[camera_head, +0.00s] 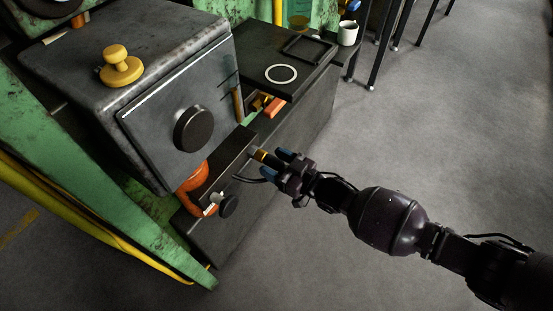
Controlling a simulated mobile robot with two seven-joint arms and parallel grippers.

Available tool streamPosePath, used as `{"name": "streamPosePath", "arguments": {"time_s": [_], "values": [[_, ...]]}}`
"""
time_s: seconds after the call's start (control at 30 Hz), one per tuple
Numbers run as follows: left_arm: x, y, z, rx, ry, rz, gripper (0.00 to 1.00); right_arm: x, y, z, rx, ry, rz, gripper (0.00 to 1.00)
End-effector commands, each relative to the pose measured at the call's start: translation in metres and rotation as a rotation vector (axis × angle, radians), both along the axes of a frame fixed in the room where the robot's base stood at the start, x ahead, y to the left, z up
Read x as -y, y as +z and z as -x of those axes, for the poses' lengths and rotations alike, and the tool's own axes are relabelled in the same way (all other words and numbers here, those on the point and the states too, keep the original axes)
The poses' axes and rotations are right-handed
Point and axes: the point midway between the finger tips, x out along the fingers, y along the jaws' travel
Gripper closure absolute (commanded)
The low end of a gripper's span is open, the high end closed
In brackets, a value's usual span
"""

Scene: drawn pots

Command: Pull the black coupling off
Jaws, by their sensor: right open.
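My right gripper (272,166) comes in from the right, its open fingers pointing left at the front edge of the dark bench. A small brass fitting (260,155) sticks out just ahead of its fingertips. A thin black cable (248,180) curves beside the fingers. Any black coupling at this fitting is largely hidden by the gripper, and I cannot tell whether the fingers touch it. A small black round knob (229,206) sits lower left, below an orange pipe (192,180). My left gripper is out of view.
A grey metal box (130,60) with a yellow knob (120,66) and a large black knob (194,128) stands left. A white ring (281,74) and white cup (347,33) are behind. Green frame beams (130,215) edge the left. Open floor lies right.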

Motion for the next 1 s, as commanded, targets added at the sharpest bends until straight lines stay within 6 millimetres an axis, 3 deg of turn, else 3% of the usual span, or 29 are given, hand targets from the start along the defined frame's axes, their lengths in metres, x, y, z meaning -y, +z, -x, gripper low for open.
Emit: {"name": "streamPosePath", "arguments": {"time_s": [0.03,0.4,0.8,0.93,0.97,1.0], "values": [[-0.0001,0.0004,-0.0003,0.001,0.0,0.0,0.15,-0.015,0.0171,-0.0116,0.017,0.001,-0.017,0.39],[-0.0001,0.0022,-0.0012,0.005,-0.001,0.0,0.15,-0.0168,0.0179,-0.0098,0.019,0.003,-0.018,0.41],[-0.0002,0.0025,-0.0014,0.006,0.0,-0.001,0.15,-0.0172,0.0188,-0.0096,0.019,0.004,-0.019,1.0],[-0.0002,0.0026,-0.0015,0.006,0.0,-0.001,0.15,-0.0171,0.0191,-0.0099,0.02,0.003,-0.02,1.0],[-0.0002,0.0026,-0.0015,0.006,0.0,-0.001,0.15,-0.0171,0.0192,-0.0099,0.02,0.003,-0.02,0.62],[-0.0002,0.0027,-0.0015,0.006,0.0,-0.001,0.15,-0.0172,0.0192,-0.0098,0.02,0.003,-0.019,0.56]]}}
